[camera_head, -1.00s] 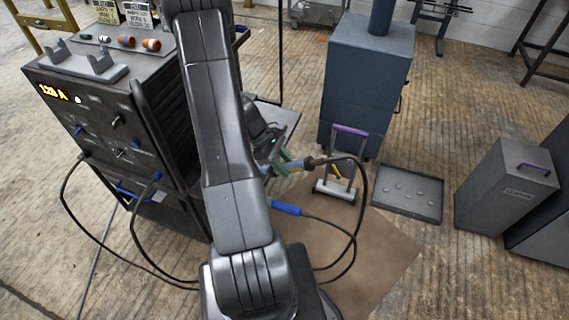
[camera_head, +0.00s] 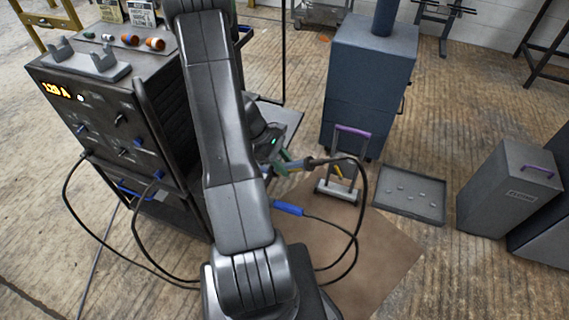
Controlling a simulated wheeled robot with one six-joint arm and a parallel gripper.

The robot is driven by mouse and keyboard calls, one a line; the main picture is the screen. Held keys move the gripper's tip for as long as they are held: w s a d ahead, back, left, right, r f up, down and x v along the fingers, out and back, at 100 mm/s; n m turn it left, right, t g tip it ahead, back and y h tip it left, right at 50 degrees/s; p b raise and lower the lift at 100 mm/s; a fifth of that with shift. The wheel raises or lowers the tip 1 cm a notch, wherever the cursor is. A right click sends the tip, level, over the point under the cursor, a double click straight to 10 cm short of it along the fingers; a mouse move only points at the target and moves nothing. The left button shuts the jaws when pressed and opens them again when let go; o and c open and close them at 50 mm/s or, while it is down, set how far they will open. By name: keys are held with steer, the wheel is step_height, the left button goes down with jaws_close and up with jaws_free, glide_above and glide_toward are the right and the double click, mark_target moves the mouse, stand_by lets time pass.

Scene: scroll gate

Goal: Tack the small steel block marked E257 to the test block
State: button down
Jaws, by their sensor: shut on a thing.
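My gripper (camera_head: 268,142) is a dark shape with a green light, mostly hidden behind my own arm. It appears shut on a cabled holder (camera_head: 296,165) with green jaws and a tan handle, held beside the dark bench. The fingertips cannot be made out. A blue-handled cable end (camera_head: 287,208) shows below it, partly hidden by my arm. I cannot make out the small steel block marked E257 or the test block; the area behind my arm is hidden.
A welding machine (camera_head: 105,120) reading about 120 A stands at left. A purple-handled rack (camera_head: 352,133) stands before a blue-grey cabinet (camera_head: 362,85). A shallow tray (camera_head: 425,213) with several small pieces and a grey box (camera_head: 500,190) lie right. Cables loop over the brown mat (camera_head: 385,250).

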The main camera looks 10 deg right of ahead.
mark_target(307, 159)
steer(key=shift+w+a+f, duration=0.1)
steer(key=shift+w+a+f, duration=0.15)
steer(key=shift+a+f, duration=0.05)
steer(key=shift+w+a+f+b, duration=0.1)
steer(key=shift+a+b, duration=0.05)
steer(key=shift+b, duration=0.15)
stand_by(0.4)
stand_by(0.6)
steer(key=shift+s+d+r+p, duration=0.35)
steer(key=shift+s+d+r, duration=0.4)
steer(key=shift+d+r, duration=0.3)
steer(key=shift+s+d+r+p, duration=0.3)
steer(key=shift+s+d+r, duration=0.45)
steer(key=shift+d+r, duration=0.35)
steer(key=shift+s+d+r+p, duration=0.35)
steer(key=shift+s+d+r, duration=0.45)
steer(key=shift+d, duration=0.4)
steer(key=shift+w, duration=0.1)
